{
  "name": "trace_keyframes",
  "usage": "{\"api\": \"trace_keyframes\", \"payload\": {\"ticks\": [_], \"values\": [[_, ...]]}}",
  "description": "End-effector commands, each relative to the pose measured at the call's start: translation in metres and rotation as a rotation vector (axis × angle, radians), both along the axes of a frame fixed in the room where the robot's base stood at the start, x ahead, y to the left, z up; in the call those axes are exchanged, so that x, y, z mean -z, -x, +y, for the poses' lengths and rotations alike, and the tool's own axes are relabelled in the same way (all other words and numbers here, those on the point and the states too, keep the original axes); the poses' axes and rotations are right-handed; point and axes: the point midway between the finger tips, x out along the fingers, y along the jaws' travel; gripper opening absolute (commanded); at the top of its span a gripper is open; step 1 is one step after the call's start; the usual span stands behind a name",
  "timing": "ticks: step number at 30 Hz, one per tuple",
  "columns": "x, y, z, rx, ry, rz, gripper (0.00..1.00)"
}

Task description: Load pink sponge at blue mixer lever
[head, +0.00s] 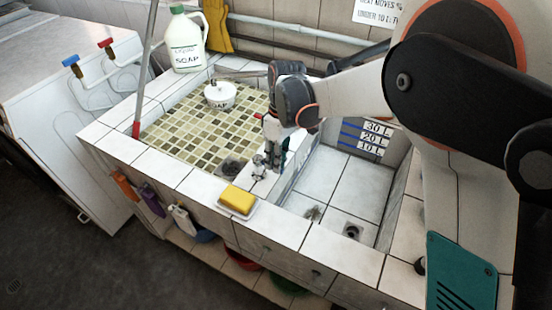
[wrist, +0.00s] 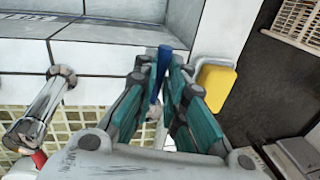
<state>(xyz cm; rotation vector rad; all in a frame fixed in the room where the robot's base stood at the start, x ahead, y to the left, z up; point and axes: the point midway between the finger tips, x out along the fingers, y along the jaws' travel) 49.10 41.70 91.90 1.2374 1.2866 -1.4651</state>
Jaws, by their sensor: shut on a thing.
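My gripper (head: 268,160) points down at the tiled divider between the two basins. In the wrist view its teal fingers (wrist: 165,70) are closed around a narrow blue piece (wrist: 162,66), which looks like the blue mixer lever. The fingers hide most of it, and whether it is fixed to the tap is not clear. I see no pink sponge. A yellow sponge (head: 238,199) lies in a white dish (head: 222,207) on the front rim; it also shows in the wrist view (wrist: 216,88).
A second pair of levers, blue (head: 71,60) and red (head: 105,43), is on the white unit at left. A soap jug (head: 187,42) and a white pot (head: 220,95) stand behind. The right basin (head: 335,185) is mostly empty. A pole (head: 146,70) leans at left.

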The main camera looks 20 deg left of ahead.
Motion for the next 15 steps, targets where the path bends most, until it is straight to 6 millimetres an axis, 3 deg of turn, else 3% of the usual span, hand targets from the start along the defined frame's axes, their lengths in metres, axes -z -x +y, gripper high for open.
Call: {"api": "trace_keyframes", "payload": {"ticks": [6, 15], "values": [[-0.0010, 0.0103, 0.0009, 0.172, 0.000, 0.000, 0.00], [-0.0001, 0.0126, 0.0021, 0.229, 0.000, 0.000, 0.00]]}}
